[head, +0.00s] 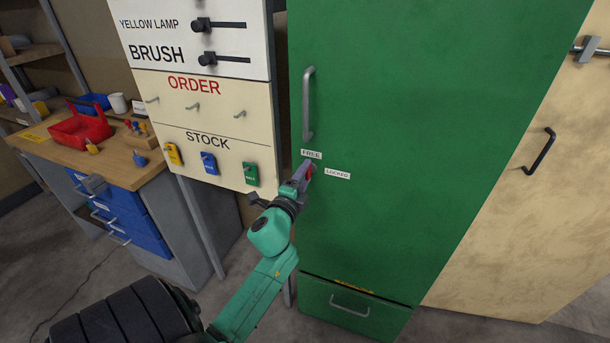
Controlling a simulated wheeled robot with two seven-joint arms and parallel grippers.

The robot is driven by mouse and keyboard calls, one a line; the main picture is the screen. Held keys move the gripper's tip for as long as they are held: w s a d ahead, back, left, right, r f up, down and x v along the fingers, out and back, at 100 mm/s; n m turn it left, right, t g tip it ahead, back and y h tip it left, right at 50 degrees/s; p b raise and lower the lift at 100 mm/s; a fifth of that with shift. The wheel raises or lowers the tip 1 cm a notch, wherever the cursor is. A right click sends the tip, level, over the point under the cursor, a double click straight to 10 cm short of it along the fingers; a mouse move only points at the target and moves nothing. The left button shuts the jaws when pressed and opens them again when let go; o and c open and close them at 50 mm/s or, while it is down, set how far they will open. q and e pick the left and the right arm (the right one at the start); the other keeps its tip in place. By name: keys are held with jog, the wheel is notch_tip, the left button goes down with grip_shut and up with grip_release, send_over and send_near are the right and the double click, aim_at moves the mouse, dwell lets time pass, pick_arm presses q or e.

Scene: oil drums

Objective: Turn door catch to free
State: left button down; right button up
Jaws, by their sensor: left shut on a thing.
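The green cabinet door (410,120) stands in the middle of the head view, with a vertical grey handle (308,105) near its left edge. Below the handle are a "FREE" label (311,154) and, lower and to the right, a "LOCKED" label (337,174). A small red door catch (309,172) shows beside the labels. My left gripper (304,172) is at the catch and shut on it. The gripper hides part of the catch, so its exact angle is hard to tell. My right gripper is not in view.
A board with "ORDER" and "STOCK" rows (200,104) stands left of the cabinet, close to my left arm. A workbench (60,152) with a red tote (80,128) is farther left. A green drawer (355,307) is below the door. A beige door (530,190) is at right.

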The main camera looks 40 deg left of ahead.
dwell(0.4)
pick_arm(q)
jog(key=shift+c, duration=1.2)
grip_release()
jog(key=b+v, duration=0.4)
jog(key=v, duration=1)
jog(key=shift+s, duration=0.25)
jog(key=shift+d, duration=0.15)
